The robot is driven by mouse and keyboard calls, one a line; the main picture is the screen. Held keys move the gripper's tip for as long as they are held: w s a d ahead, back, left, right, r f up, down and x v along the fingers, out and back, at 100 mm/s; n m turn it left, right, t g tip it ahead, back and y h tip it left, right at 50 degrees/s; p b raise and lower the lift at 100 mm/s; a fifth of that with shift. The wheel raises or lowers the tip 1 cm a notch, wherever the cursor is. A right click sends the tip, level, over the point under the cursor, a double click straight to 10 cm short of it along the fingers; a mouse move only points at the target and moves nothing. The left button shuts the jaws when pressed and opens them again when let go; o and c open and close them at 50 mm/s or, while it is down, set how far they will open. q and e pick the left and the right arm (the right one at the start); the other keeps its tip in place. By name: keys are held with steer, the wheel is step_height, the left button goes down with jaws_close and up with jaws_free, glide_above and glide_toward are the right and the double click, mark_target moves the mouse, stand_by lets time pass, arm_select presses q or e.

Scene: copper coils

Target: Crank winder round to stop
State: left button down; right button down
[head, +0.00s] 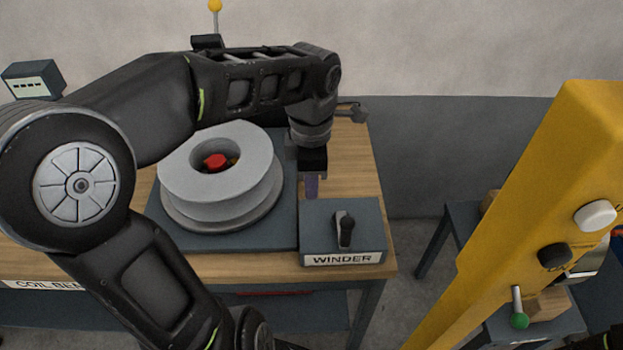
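The winder's grey box (318,215), labelled WINDER, sits at the bench's front right corner. A black lever knob (345,230) stands upright on it. A pale grey spool (222,187) with a red part in its hub (215,162) lies on a dark base plate to its left. My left gripper (312,180) points down just behind the winder box, right of the spool. A purplish piece shows at its tip; I cannot tell whether it is a finger or a handle. The finger gap is hidden. My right gripper is not in view.
The wooden bench top (357,170) is bare to the right of my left gripper. A yellow post (535,205) with knobs rises at the right. A small grey box (33,80) stands at the far left. A lower table (545,330) stands behind the post.

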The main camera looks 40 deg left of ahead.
arm_select(q)
step_height(320, 180, down, 8)
steer(key=b, duration=0.4)
steer(key=shift+r, duration=0.25)
steer(key=shift+d, duration=0.15)
steer(key=shift+s+d+b, duration=0.2)
steer(key=shift+s+d, duration=0.1)
steer(key=shift+d, duration=0.35)
steer(key=shift+s+d+b, duration=0.2)
steer(key=shift+s+d, duration=0.05)
steer(key=shift+d, duration=0.35)
steer(key=shift+d, duration=0.15)
steer(key=shift+w+d+b, duration=0.1)
steer(key=shift+d+b, duration=0.35)
steer(key=shift+d, duration=0.9)
